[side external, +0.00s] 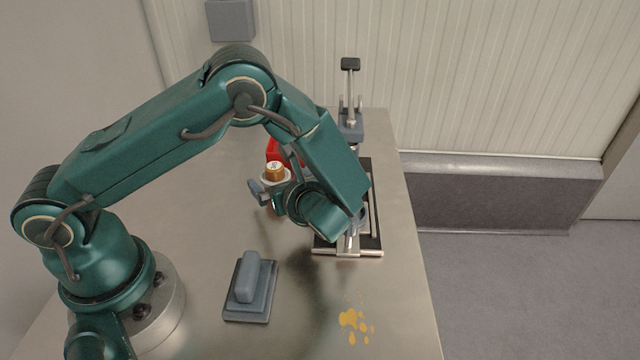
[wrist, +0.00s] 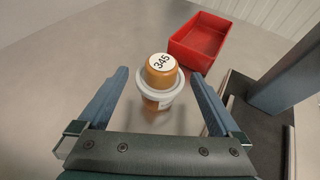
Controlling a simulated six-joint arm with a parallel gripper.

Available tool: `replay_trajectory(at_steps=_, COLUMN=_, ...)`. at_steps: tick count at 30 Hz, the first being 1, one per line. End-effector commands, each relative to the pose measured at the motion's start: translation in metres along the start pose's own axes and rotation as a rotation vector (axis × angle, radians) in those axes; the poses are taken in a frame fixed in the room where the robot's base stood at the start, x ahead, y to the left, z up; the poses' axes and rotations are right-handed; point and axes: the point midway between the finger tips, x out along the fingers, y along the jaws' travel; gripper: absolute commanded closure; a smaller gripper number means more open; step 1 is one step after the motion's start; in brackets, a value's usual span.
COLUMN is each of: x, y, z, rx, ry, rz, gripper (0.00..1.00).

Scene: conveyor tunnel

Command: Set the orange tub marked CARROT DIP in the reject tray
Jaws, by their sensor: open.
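An orange tub (wrist: 156,104) with a wide white rim or lid stands between the fingers of my gripper (wrist: 160,76) in the wrist view. An orange round piece on top bears a white disc reading 345. I cannot read CARROT DIP. My gripper is open, with a finger on each side of the tub and gaps visible. In the side view the tub's orange top (side external: 274,169) shows beside my gripper (side external: 268,190), and its lower part is hidden. The red tray (wrist: 204,39) lies beyond the tub to the right and looks empty; I see no reject marking.
A dark-framed fixture (side external: 375,240) with a metal post stands right of my gripper. A lever clamp (side external: 350,110) is behind it. A grey block on a plate (side external: 250,287) lies in front, near yellow spills (side external: 354,322). The table left of the tub is clear.

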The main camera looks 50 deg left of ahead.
Motion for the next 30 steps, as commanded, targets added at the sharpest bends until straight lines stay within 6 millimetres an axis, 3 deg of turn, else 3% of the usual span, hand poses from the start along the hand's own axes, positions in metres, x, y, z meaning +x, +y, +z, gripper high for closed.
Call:
replay_trajectory(at_steps=4, x=0.0123, y=0.0006, z=0.0, rx=-0.001, ry=0.001, rz=0.002, gripper=0.0)
replay_trajectory(at_steps=12, x=0.0145, y=0.0004, z=0.0, rx=-0.001, ry=0.001, rz=0.0, gripper=0.0)
replay_trajectory(at_steps=13, x=0.0144, y=0.0003, z=0.0, rx=-0.001, ry=0.001, rz=0.0, gripper=0.04)
replay_trajectory(at_steps=19, x=0.0143, y=0.0003, z=0.0, rx=-0.001, ry=0.001, rz=0.0, gripper=0.8)
replay_trajectory(at_steps=21, x=0.0142, y=0.0003, z=0.0001, rx=-0.001, ry=0.001, rz=0.0, gripper=0.93)
replay_trajectory(at_steps=30, x=0.0129, y=0.0002, z=0.0031, rx=-0.002, ry=0.001, rz=0.0, gripper=0.94)
